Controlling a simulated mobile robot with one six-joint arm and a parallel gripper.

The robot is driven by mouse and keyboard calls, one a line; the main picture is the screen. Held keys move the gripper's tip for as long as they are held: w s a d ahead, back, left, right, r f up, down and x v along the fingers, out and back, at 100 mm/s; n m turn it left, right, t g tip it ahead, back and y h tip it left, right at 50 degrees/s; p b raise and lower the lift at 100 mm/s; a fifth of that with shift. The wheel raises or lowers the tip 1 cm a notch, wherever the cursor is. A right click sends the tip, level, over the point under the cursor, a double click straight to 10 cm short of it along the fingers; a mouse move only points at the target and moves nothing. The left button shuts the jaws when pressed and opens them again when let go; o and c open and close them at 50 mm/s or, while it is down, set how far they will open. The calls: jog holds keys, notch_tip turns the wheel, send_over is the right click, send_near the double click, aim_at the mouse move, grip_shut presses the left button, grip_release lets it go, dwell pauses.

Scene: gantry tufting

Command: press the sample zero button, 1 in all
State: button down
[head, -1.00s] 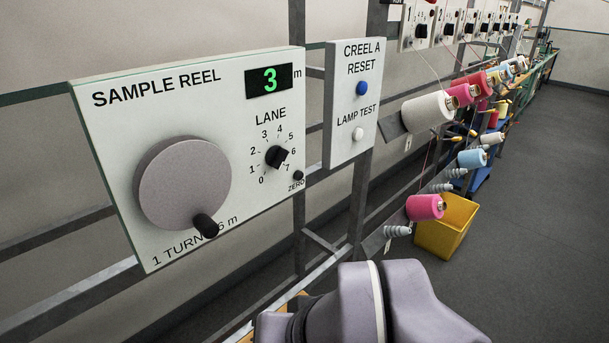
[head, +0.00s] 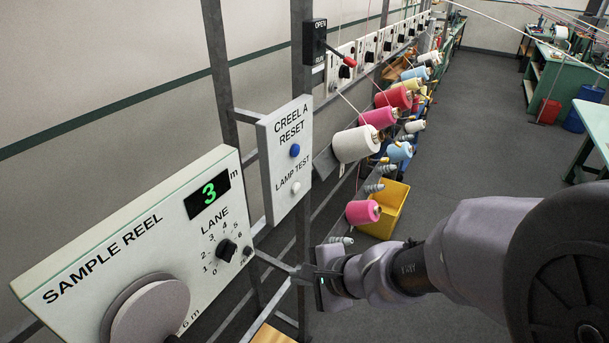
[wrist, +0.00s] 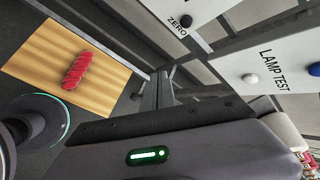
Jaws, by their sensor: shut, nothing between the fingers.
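The sample reel panel (head: 130,245) is white, at the lower left in the head view, with a green "3" on its display (head: 207,194). Its small dark zero button (head: 247,252) is at the lower right corner, beside the black lane knob (head: 227,250). The button also shows at the top of the wrist view (wrist: 186,20), beside the word ZERO. My gripper (head: 298,271) is shut and empty, right of the button and apart from it in the head view. In the wrist view its fingertips (wrist: 160,76) are below the button, with a gap between.
The Creel A panel, with a blue reset button (head: 294,150) and a white lamp test button (head: 295,187), is up and left of my gripper. Yarn cones (head: 357,144) and a yellow bin (head: 388,210) are beyond. A wooden board (wrist: 50,45) bears a red bundle (wrist: 76,71).

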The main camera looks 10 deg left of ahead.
aim_at(248, 251)
jog(key=shift+a, duration=0.1)
jog(key=shift+a, duration=0.1)
jog(key=w+a, duration=0.3)
jog(key=a, duration=0.5)
jog(key=shift+w+p, duration=0.15)
jog(key=shift+p, duration=0.2)
dwell(1.8)
jog(key=shift+w+a, duration=0.15)
jog(key=shift+a, duration=0.2)
jog(key=shift+w+a, duration=0.15)
jog(key=shift+a, duration=0.25)
dwell(0.6)
jog(key=shift+d+b, duration=0.15)
jog(key=shift+b, duration=0.2)
jog(key=shift+s+d, duration=0.35)
jog(key=shift+d, duration=0.3)
jog(key=shift+b, duration=0.3)
